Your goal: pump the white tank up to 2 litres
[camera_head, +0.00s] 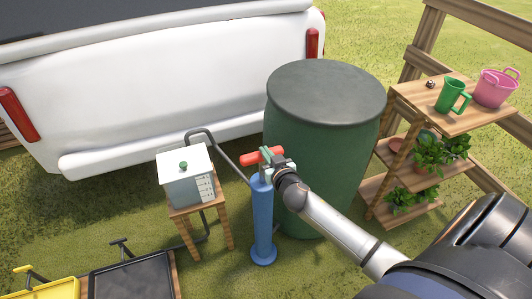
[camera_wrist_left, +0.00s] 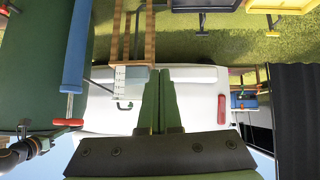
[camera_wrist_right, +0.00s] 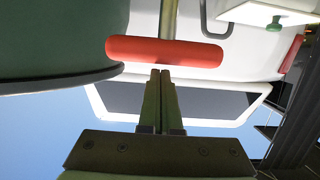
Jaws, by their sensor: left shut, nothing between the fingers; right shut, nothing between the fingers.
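The white tank (camera_head: 188,182), with a green knob on its lid and a scale on its side, stands on a wooden stool. I cannot read its level. The blue pump (camera_head: 262,225) stands upright on the grass to its right. Its red handle (camera_head: 250,158) sits a little above the barrel. My right gripper (camera_head: 284,168) is shut and empty, close beside the handle; in the right wrist view its fingertips (camera_wrist_right: 160,72) lie by the handle's edge (camera_wrist_right: 130,48). I cannot tell if they touch. My left gripper (camera_wrist_left: 158,75) is shut and empty, and outside the head view.
A dark green barrel (camera_head: 320,150) stands right behind the pump. A grey hose (camera_head: 230,160) arches between tank and pump. A white vehicle (camera_head: 170,80) is behind. A plant shelf (camera_head: 430,115) is at right; yellow (camera_head: 50,290) and black trays (camera_head: 130,278) are at lower left.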

